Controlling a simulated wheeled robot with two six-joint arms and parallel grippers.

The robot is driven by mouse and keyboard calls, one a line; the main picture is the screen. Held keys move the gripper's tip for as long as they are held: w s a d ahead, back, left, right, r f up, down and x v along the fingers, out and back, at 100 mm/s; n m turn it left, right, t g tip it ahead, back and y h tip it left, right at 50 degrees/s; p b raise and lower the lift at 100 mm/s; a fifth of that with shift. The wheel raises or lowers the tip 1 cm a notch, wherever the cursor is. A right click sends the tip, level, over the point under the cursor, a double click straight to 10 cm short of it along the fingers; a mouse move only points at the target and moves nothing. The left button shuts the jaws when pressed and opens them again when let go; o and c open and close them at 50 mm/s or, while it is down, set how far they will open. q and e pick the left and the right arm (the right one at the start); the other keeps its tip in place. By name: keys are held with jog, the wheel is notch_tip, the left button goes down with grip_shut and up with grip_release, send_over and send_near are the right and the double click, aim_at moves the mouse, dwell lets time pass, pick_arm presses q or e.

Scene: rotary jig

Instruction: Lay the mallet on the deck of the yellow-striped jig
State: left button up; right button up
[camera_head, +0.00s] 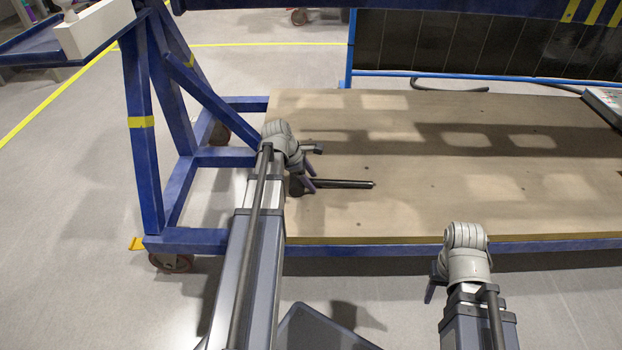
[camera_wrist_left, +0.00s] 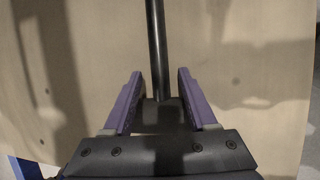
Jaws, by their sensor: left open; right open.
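The mallet (camera_head: 345,184) lies on the wooden deck (camera_head: 480,205) of the blue jig with yellow stripes, near the deck's left end. Its dark handle points right, and its head is partly hidden by my left gripper (camera_head: 309,172). In the left wrist view the handle (camera_wrist_left: 157,50) runs up and away between the two purple fingers of my left gripper (camera_wrist_left: 158,88). Those fingers are open and stand apart on either side of it. My right gripper (camera_head: 437,282) is in front of the deck's near edge, away from the mallet. Its fingers are mostly hidden behind its wrist.
Blue frame posts (camera_head: 143,140) and a diagonal brace stand at the left of the deck. A dark panel (camera_head: 480,45) with a blue edge stands behind it. A grey box (camera_head: 606,102) lies at the far right. Most of the deck is bare.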

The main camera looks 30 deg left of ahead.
pick_arm(q)
jog(key=p+v, duration=0.9)
jog(key=v, duration=0.2)
jog(key=shift+r+p, duration=0.1)
jog(key=shift+p, duration=0.25)
jog(key=shift+s+a+r+p, duration=0.15)
jog(key=shift+r+p, duration=0.15)
jog(key=s+d+f+m+g, duration=0.1)
jog(key=d+f+m+g, duration=0.15)
jog(key=d+m, duration=1.2)
jog(key=s+d+m+y, duration=0.1)
jog(key=s+d+m, duration=0.2)
jog(key=d, duration=0.4)
jog(key=s+d+m+g+y, duration=0.1)
jog(key=s+d+m, duration=0.3)
jog(key=d, duration=0.3)
jog(key=s+d+m+g+y, duration=0.1)
jog(key=s+d+m+y, duration=0.1)
jog(key=d+m, duration=0.4)
jog(key=shift+s+d+r, duration=0.25)
jog(key=shift+s+d, duration=0.45)
jog(key=shift+s, duration=0.05)
